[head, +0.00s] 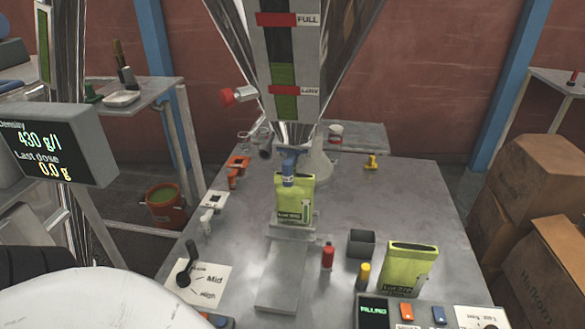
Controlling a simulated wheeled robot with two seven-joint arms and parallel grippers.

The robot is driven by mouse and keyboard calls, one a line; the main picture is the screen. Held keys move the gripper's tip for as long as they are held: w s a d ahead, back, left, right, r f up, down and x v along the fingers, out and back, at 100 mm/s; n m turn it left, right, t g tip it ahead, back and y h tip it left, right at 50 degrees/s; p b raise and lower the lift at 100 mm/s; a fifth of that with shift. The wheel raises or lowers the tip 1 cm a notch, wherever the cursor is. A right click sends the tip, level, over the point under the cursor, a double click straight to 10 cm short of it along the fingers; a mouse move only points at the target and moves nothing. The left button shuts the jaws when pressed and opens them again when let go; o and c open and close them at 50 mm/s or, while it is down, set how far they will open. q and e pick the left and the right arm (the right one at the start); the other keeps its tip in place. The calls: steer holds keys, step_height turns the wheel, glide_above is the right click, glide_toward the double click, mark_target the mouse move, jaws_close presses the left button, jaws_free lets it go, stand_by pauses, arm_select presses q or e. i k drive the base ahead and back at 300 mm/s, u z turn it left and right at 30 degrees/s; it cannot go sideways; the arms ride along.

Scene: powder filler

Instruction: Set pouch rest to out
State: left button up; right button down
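A yellow-green pouch (294,203) stands upright under the blue-tipped spout (288,168) of the filler. It stands on a grey block (292,232), which looks like the pouch rest, at the far end of a flat grey rail (284,274) that runs toward me. Neither of my grippers shows. I cannot tell which control belongs to the pouch rest.
A second pouch (408,268) stands at the right, near a dark bin (361,243), a red bottle (327,256) and a yellow-capped bottle (363,275). A control panel (405,313) is at the front. A display (60,146) hangs at the left. Cardboard boxes (525,190) stand beyond the table.

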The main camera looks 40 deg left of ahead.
mark_target(308, 234)
steer(key=u, duration=4.25)
steer(key=k, duration=0.85)
steer(key=z, duration=1.8)
